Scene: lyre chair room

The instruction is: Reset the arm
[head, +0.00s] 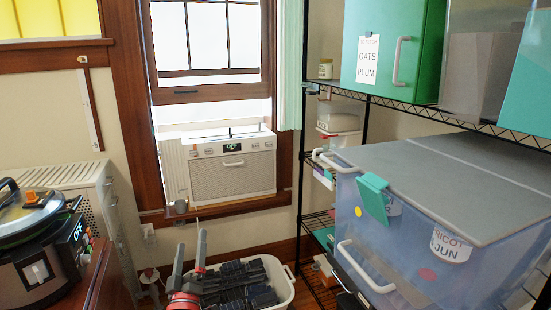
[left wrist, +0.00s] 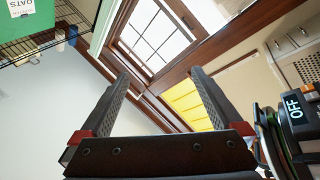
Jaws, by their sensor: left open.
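My left gripper (head: 190,241) is low in the head view, left of the white tub, with its two grey fingers pointing up and apart. Its fingers have red parts at their base. In the left wrist view the same gripper (left wrist: 160,76) shows both ridged fingers spread wide with nothing between them. The window and walls show beyond the fingers, tilted. My right gripper is in neither view.
A white tub (head: 284,272) with dark items is at the bottom middle. A clear grey-lidded bin (head: 400,240) on a wire rack fills the right. An air conditioner (head: 233,172) sits in the window. A cooker (head: 38,270) stands at the left.

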